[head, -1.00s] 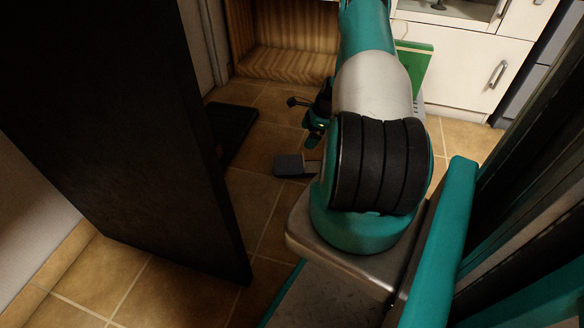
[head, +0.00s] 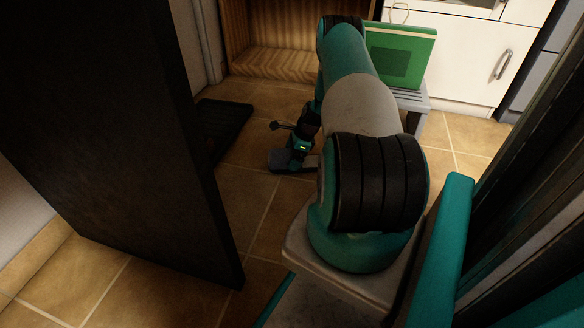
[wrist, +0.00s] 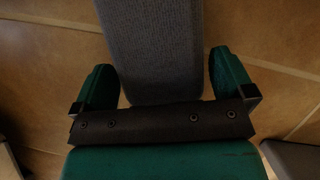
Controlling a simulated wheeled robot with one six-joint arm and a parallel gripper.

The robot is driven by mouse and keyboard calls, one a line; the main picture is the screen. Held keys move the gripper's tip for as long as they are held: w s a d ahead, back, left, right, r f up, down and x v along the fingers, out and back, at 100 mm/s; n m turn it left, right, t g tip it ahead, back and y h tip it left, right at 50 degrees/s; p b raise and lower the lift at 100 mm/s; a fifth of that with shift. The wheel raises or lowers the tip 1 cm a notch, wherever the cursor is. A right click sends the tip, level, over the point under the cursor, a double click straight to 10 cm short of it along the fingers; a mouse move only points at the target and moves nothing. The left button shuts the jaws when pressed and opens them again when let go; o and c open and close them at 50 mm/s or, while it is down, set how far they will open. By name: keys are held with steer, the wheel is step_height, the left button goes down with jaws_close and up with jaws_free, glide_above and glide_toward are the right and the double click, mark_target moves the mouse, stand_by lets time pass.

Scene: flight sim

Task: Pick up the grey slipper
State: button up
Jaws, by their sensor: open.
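The grey slipper (wrist: 152,40) lies on the tiled floor. In the wrist view its grey, fabric-like surface runs from the top edge down between the two fingers of my gripper (wrist: 164,78). My gripper is open, with one green finger on each side of the slipper and a visible gap on both sides.
Another greyish thing (wrist: 293,160) shows at the wrist view's lower right. A black door-like panel (head: 110,130) stands on the left. A dark mat or tray (head: 226,120) lies behind it. A green box (head: 400,55) sits on a grey stool (head: 412,98) before white cabinets.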

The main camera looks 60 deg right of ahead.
steer(key=shift+f, duration=0.2)
steer(key=c, duration=0.8)
steer(key=shift+w+r, duration=0.1)
steer(key=shift+r, duration=0.05)
